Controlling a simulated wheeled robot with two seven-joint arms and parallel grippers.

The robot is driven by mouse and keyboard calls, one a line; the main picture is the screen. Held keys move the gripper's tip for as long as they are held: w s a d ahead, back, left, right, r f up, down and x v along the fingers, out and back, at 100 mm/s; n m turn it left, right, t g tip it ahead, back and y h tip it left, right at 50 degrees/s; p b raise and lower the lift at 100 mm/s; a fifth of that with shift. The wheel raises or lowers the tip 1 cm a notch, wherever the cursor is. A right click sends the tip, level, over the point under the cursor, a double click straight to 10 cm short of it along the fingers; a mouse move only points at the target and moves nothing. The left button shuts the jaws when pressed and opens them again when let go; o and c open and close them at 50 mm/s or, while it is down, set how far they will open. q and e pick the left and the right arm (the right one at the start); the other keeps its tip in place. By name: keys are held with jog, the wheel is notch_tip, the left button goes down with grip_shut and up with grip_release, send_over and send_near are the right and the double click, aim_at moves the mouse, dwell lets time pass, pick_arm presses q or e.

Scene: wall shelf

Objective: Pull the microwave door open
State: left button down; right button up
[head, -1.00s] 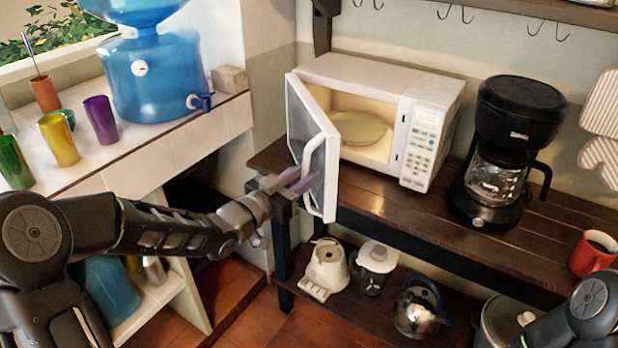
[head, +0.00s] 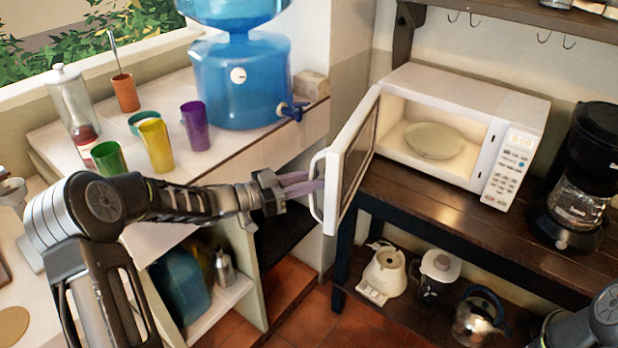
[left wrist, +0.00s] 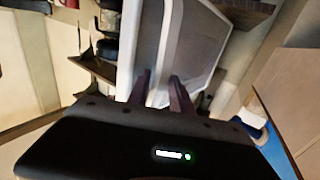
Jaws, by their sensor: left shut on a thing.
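The white microwave (head: 468,120) stands on the dark wooden shelf, its lit inside and round plate (head: 433,141) in plain view. Its door (head: 352,160) is swung wide out, hinged at the left side of the opening. The white door handle (head: 317,205) is on the door's outer edge. My left gripper (head: 305,183) is shut on this handle, with its purple fingers on it. In the left wrist view, the two fingers (left wrist: 162,88) straddle the handle (left wrist: 166,55) in front of the door's panel. My right gripper is out of view.
A coffee maker (head: 580,180) stands right of the microwave. A counter on the left holds a blue water dispenser (head: 240,80) and coloured cups (head: 155,144). A blender base (head: 383,272) and a kettle (head: 476,315) sit on the lower shelf.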

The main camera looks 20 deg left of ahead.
pick_arm(q)
jog(key=shift+w+d+r, duration=0.1)
jog(key=shift+d+r, duration=0.1)
jog(key=c, duration=1.6)
grip_release()
jog(key=o, duration=0.3)
jog(key=shift+w+d+f, duration=0.1)
jog(key=shift+w, duration=0.05)
jog(key=shift+o, duration=0.9)
